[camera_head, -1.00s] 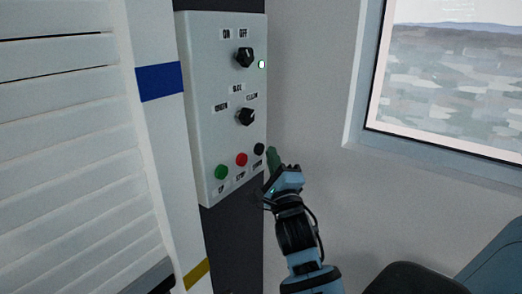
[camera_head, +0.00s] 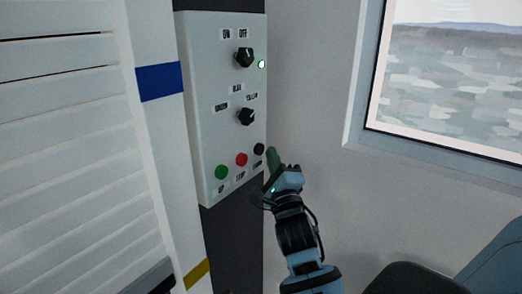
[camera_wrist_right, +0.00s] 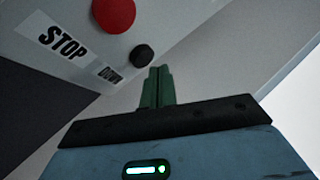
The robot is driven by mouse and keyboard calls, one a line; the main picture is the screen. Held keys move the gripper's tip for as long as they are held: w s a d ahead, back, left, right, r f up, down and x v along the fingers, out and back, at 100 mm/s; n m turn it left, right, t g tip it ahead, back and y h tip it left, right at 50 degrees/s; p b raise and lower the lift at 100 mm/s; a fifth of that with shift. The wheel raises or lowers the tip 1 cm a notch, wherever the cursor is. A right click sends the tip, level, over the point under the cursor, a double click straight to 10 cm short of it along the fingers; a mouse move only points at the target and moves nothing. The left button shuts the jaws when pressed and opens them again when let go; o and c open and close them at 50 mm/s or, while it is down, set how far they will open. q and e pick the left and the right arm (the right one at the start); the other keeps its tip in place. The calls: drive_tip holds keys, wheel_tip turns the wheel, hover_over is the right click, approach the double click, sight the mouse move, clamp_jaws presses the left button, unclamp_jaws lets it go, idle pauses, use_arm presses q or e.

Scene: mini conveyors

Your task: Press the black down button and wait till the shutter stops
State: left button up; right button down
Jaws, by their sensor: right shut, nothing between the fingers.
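The black down button (camera_head: 259,149) is at the lower right of the grey control panel (camera_head: 225,130). In the right wrist view the black button (camera_wrist_right: 142,55) shows beside the "DOWN" label. My right gripper (camera_head: 272,156) is shut and empty, its green fingertips just right of the black button in the head view. In the wrist view the fingertips (camera_wrist_right: 157,72) are just below and right of the button; I cannot tell whether they touch it. The white slatted shutter (camera_head: 70,140) fills the left of the head view. My left gripper is not in view.
A red stop button (camera_head: 241,160) and a green up button (camera_head: 222,172) sit left of the black one. Two black knobs (camera_head: 245,58) and a lit indicator (camera_head: 261,64) are above. A window (camera_head: 450,80) is at the right.

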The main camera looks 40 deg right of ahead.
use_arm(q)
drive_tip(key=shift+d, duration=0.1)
use_arm(e)
drive_tip(key=shift+w, duration=0.15)
idle(0.3)
drive_tip(key=shift+w+a, duration=0.1)
drive_tip(key=shift+w, duration=0.2)
idle(0.4)
